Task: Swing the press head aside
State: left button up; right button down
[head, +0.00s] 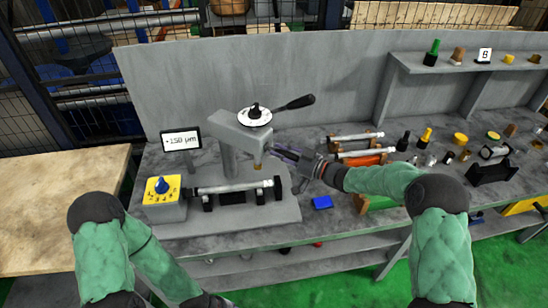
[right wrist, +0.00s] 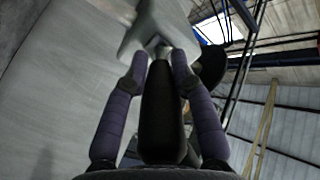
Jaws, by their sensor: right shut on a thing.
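The press head (head: 240,130) is a grey block on a grey column above the bench fixture. A white dial with a black knob (head: 255,113) and a black lever (head: 295,103) sits on top, the lever pointing right. A brass tip (head: 257,166) hangs below the head. My right gripper (head: 277,151) is at the right side of the head. In the right wrist view its purple fingers (right wrist: 160,58) are shut on a black handle (right wrist: 160,115), with the grey head just beyond. My left forearm shows at the lower left; its gripper is out of view.
Under the head a steel cylinder (head: 226,187) lies between black supports. A yellow box with a blue knob (head: 161,187) and a display reading -150 µm (head: 181,139) stand left. Racked cylinders (head: 357,137) and small parts crowd the right.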

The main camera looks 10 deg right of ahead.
aim_at(271, 144)
jog(key=w+d+g, duration=0.1)
jog(key=w+n+g+y, duration=0.1)
jog(key=w+d+f, duration=0.1)
jog(key=shift+w+d+f+n+g+p, duration=0.1)
jog(key=shift+w+d+n+g+p, duration=0.2)
jog(key=shift+n+g+p, duration=0.1)
jog(key=shift+w+d+n+g+y, duration=0.25)
jog(key=shift+w+n+g+y, duration=0.15)
jog(key=shift+w, duration=0.2)
jog(key=shift+w+d+n+g+y, duration=0.2)
jog(key=shift+w+d+n+g, duration=0.1)
jog(key=shift+w+g, duration=0.25)
jog(key=shift+w+d+n+g+y, duration=0.3)
jog(key=shift+w+g, duration=0.15)
jog(key=shift+w, duration=0.15)
jog(key=shift+a, duration=0.1)
jog(key=c, duration=1.2)
grip_release()
jog(key=shift+f, duration=0.1)
jog(key=shift+o, duration=0.8)
jog(key=shift+w, duration=0.15)
jog(key=v, duration=1.2)
jog(key=shift+r, duration=0.25)
